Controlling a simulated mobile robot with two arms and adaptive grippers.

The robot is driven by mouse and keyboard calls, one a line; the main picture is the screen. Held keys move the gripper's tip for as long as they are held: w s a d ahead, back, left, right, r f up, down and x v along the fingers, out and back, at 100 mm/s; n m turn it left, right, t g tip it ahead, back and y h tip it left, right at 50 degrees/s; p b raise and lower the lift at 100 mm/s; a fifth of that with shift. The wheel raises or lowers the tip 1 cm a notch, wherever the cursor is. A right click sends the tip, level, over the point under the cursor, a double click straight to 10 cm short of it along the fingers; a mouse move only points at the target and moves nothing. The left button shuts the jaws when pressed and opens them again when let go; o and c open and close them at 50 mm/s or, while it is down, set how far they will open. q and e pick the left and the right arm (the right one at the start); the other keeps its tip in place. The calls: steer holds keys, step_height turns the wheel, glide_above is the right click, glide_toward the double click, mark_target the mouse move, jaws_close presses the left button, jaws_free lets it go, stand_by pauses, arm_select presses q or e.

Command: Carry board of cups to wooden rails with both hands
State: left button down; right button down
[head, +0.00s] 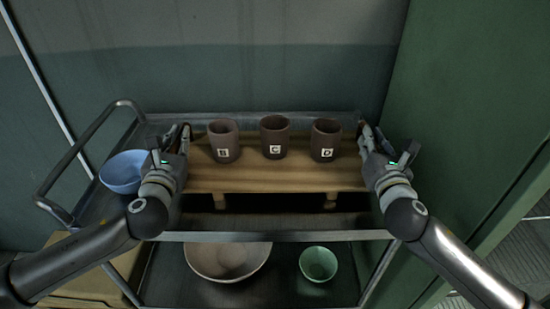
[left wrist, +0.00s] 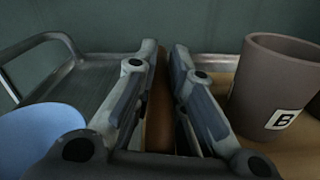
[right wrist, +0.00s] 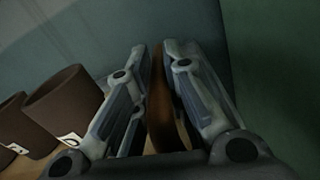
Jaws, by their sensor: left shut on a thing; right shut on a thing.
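The wooden board (head: 270,180) lies level across the upper part of a metal cart in the head view. Three dark brown cups stand upright on it: cup B (head: 224,141), cup C (head: 274,137) and cup D (head: 326,140). My left gripper (head: 185,135) is shut on the board's left end; the left wrist view shows the wooden edge (left wrist: 158,115) between its fingers. My right gripper (head: 364,132) is shut on the right end, with the wooden edge (right wrist: 165,110) between its fingers. Wooden feet (head: 220,201) show under the board. No separate rails can be made out.
A blue bowl (head: 123,172) sits on the cart left of my left gripper. A large beige bowl (head: 227,262) and a green bowl (head: 318,263) are on the lower shelf. The cart's handle (head: 75,152) is at left. A green panel (head: 470,110) stands close at right.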

arm_select(q)
steer(key=shift+w+r, duration=0.1)
steer(key=shift+r, duration=0.3)
arm_select(e)
steer(key=shift+w+r, duration=0.1)
steer(key=shift+r, duration=0.1)
